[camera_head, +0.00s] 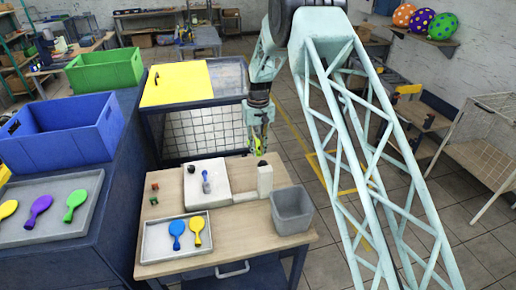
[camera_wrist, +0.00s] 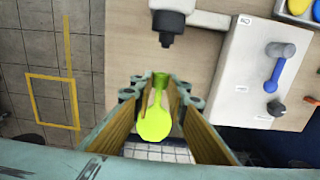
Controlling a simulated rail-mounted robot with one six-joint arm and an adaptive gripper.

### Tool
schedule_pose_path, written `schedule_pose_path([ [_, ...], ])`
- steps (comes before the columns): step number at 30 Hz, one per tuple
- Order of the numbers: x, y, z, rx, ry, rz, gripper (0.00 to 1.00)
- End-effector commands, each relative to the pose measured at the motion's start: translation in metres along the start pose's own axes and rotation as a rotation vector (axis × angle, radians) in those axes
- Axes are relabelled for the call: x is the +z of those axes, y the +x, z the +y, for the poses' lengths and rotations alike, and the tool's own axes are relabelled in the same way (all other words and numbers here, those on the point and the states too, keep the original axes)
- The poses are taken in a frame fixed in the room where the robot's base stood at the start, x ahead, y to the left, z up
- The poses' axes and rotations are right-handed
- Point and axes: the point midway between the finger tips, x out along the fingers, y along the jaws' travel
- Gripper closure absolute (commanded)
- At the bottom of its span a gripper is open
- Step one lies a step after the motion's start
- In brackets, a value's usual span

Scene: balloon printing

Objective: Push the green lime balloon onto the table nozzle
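The lime green balloon (camera_wrist: 154,124) is flat, with a round body and a narrow neck. My gripper (camera_wrist: 160,84) has its two fingers closed in on either side of the balloon's neck and holds it. In the head view my gripper (camera_head: 259,140) hangs above the back right of the table, with a bit of lime balloon (camera_head: 258,149) showing below it. The table nozzle (camera_head: 262,164) is a black tip on a white post, just below the gripper. In the wrist view the nozzle (camera_wrist: 167,36) lies ahead of the balloon's neck, with a gap between them.
A tray (camera_head: 150,243) with a blue and a yellow balloon is at the table's front. A yellow-topped cabinet (camera_head: 176,84) stands behind.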

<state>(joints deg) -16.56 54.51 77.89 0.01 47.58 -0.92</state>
Motion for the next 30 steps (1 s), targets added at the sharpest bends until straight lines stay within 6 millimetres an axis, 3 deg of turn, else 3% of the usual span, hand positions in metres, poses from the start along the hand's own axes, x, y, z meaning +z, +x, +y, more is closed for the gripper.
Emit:
schedule_pose_path([
  [15, 0.027, 0.002, 0.000, 0.000, 0.000, 0.000, 0.90],
  [30, 0.033, 0.002, 0.000, 0.000, 0.000, 0.000, 0.90],
])
